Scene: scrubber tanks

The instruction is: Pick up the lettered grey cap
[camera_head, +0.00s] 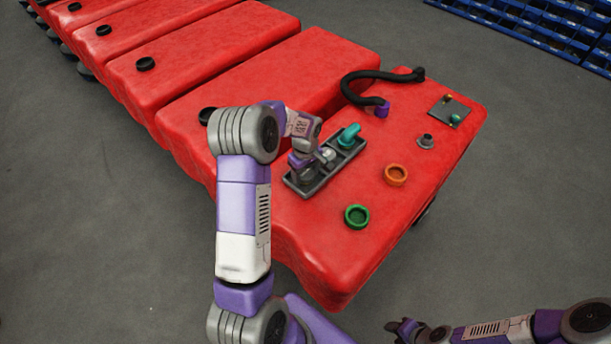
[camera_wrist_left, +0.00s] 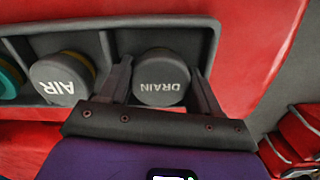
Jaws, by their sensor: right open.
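Two lettered grey caps lie in a grey compartment tray (camera_head: 352,156) on the red tank. In the left wrist view, the cap reading DRAIN (camera_wrist_left: 161,80) is in the compartment at the right end. The cap reading AIR (camera_wrist_left: 62,80) is in the compartment left of it. My left gripper (camera_wrist_left: 162,72) is open, with one finger on each side of the DRAIN cap and small gaps visible. In the head view, my left gripper (camera_head: 308,170) is over the near part of the tray and partly hides it. My right gripper (camera_head: 406,330) is open and empty at the bottom edge, away from the tank.
A teal part (camera_head: 349,134) sits in the tray's far end. Green (camera_head: 357,217) and orange (camera_head: 396,175) rings, a small grey part (camera_head: 426,141), a black hose (camera_head: 378,76) and a dark plate (camera_head: 449,111) lie on the tank. Blue bins (camera_head: 555,35) stand behind.

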